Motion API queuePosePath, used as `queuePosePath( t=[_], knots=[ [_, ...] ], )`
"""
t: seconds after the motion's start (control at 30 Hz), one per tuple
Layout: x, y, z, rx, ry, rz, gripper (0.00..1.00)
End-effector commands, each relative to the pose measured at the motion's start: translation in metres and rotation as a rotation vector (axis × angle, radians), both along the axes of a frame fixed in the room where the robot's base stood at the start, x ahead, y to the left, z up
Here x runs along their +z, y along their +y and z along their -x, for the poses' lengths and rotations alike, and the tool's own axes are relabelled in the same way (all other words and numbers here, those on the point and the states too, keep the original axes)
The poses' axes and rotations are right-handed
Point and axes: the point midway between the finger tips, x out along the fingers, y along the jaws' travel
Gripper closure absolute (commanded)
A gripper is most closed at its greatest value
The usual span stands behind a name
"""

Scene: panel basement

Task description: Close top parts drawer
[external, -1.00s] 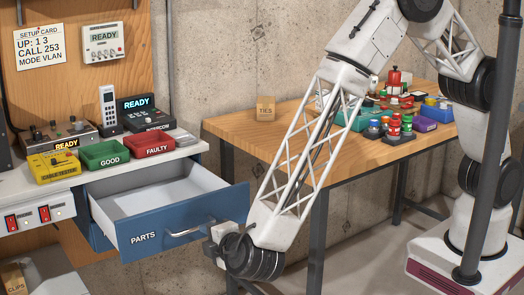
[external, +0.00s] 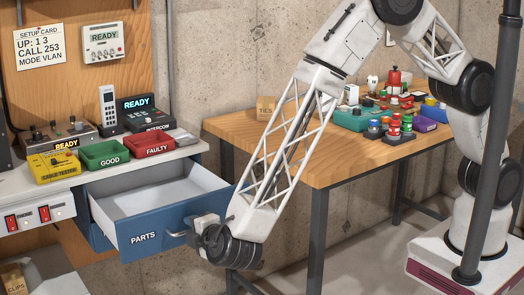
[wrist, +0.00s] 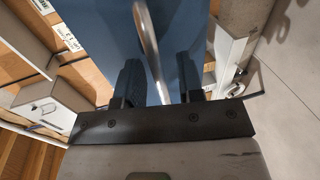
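The blue top parts drawer (external: 150,237), labelled PARTS, is pulled well out from under the white counter. Its pale inside (external: 150,193) looks empty. Its curved metal handle (external: 176,234) is on the front face, partly hidden by my gripper. My gripper (external: 190,234) is at the handle; its fingers are hard to make out in the external view. In the wrist view my gripper (wrist: 160,80) has its two dark fingers apart, pointing at the blue front (wrist: 95,35). The handle (wrist: 150,45) runs between them, with gaps on both sides.
Green GOOD (external: 106,154) and red FAULTY (external: 150,145) trays stand on the counter above the drawer. A wooden table (external: 330,165) with coloured parts stands behind my arm. A CLIPS box (external: 14,279) is low at the left.

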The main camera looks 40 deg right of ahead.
Motion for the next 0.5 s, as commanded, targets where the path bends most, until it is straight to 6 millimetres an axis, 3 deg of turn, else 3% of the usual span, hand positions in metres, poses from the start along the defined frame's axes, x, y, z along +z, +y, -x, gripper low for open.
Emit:
queuePosePath(
  t=[0.27,0.5],
  knots=[
    [-0.0002,0.0000,-0.0006,0.000,0.000,0.000,0.67],
    [-0.0003,-0.0001,-0.0004,0.000,0.000,0.000,1.00]
  ],
)
